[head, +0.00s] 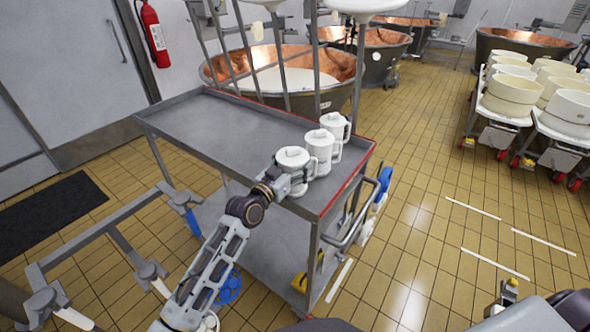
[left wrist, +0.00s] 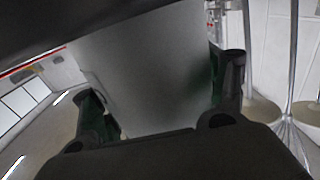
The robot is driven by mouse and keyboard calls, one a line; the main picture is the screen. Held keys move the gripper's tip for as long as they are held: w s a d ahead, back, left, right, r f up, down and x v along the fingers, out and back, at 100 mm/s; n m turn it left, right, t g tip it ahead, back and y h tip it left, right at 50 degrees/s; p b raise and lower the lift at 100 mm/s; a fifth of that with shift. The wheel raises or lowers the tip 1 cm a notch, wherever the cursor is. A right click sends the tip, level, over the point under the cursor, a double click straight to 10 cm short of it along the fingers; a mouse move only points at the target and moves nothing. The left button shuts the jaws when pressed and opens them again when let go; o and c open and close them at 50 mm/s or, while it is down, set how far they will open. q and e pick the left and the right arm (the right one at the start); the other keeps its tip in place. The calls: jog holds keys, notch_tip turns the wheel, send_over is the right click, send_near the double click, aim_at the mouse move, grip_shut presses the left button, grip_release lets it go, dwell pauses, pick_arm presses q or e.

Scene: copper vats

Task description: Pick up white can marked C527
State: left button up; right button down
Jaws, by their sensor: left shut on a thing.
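In the left wrist view the pale can wall (left wrist: 150,70) fills the space between the two dark fingers (left wrist: 165,115). Whether the can touches the cart top is not clear. My right gripper is not in view.
The cart's left and middle top is bare. Copper vats (head: 282,68) stand behind it. White tubs (head: 510,92) on trolleys are at the right. A metal rail (head: 110,228) stands at the lower left. The tiled floor right of the cart is open.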

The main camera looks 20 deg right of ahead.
pick_arm(q)
jog(key=shift+r, duration=5.05)
